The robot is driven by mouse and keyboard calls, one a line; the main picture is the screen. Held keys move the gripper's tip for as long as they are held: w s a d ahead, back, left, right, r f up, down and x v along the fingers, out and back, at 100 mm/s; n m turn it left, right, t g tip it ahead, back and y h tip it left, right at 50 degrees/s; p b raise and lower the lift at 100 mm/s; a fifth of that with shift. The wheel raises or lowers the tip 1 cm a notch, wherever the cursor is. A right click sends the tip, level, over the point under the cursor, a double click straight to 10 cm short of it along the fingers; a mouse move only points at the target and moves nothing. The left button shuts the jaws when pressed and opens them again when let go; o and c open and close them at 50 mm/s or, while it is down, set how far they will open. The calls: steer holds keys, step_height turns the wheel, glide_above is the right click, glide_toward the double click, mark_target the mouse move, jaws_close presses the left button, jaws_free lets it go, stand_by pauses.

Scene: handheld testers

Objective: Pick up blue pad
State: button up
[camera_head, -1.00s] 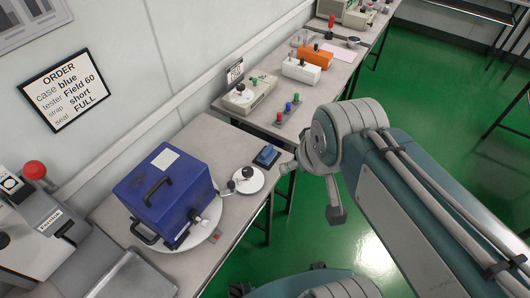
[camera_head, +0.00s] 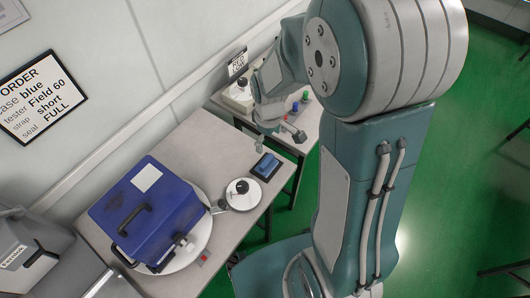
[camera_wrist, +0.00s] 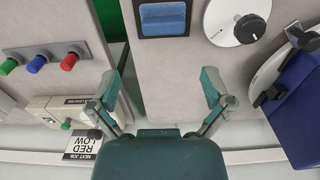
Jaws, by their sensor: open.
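The blue pad (camera_head: 267,164) lies in a dark-framed holder near the right edge of the near table. In the wrist view the pad lies beyond the fingertips, roughly in line with the gap. In the head view my gripper (camera_head: 281,134) hangs above the area behind the pad, apart from it.
A blue case (camera_head: 150,210) sits on a round white turntable (camera_head: 200,240). A white disc with a black knob (camera_head: 243,193) stands beside the pad. Red, blue and green knobs (camera_wrist: 37,63) are on the neighbouring table. A wall (camera_head: 110,60) runs behind.

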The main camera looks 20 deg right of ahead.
mark_target(266, 160)
steer(key=shift+f, duration=0.45)
steer(key=f, duration=0.2)
steer(key=a+f, duration=0.1)
steer(key=f, duration=0.1)
steer(key=shift+f, duration=0.3)
steer(key=f, duration=0.4)
steer(key=shift+d+f, duration=0.4)
steer(key=shift+f, duration=0.25)
steer(key=shift+a, duration=0.25)
steer(key=c, duration=0.8)
